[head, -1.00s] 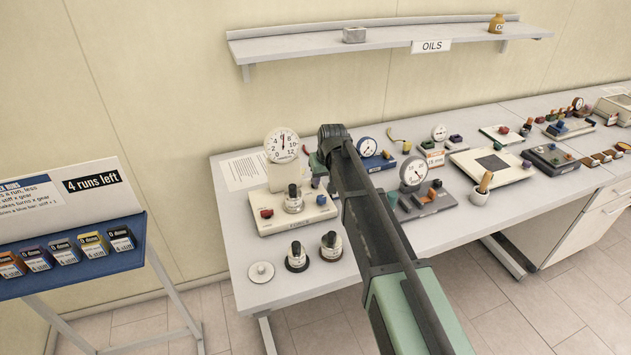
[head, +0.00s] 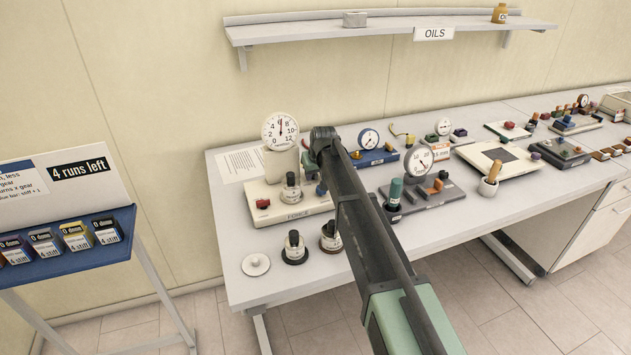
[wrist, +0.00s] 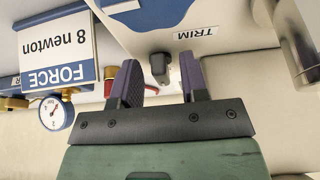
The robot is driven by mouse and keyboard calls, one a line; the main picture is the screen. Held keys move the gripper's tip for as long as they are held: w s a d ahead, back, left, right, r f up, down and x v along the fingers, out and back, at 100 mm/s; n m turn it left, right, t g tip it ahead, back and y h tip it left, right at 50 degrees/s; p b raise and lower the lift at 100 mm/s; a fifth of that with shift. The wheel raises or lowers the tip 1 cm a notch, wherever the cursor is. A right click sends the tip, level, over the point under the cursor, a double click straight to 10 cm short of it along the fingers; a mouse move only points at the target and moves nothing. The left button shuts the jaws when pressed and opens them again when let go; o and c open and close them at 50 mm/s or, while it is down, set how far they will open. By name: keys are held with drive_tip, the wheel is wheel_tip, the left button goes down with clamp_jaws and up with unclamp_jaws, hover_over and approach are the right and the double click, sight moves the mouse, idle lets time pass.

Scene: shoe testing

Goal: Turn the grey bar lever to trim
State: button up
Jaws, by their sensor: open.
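In the wrist view, which is upside down, a small dark grey lever (wrist: 159,67) stands out from the edge of a white panel, close to the TRIM label (wrist: 196,33). My gripper (wrist: 159,62) is open, with one purple finger on each side of the lever. The lever appears between the fingertips; I cannot tell whether either finger touches it. In the head view my arm reaches over the bench to the cream device (head: 291,207), and its dark end hides the fingers and the lever.
A red part (wrist: 134,86) lies close behind the left finger in the wrist view, near a small gauge (wrist: 55,113) and a FORCE card (wrist: 55,60). A metal cylinder (wrist: 294,42) is at the right. In the head view, dark knobs (head: 294,247) stand on the bench front.

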drive_tip(key=shift+r, duration=0.1)
drive_tip(key=shift+c, duration=0.4)
clamp_jaws()
drive_tip(key=shift+a+m+h, duration=0.2)
drive_tip(key=shift+m+h, duration=0.3)
drive_tip(key=shift+m, duration=1)
drive_tip(key=shift+o, duration=0.4)
unclamp_jaws()
drive_tip(key=p+v, duration=1)
drive_tip(key=v, duration=0.1)
drive_tip(key=shift+s, duration=0.2)
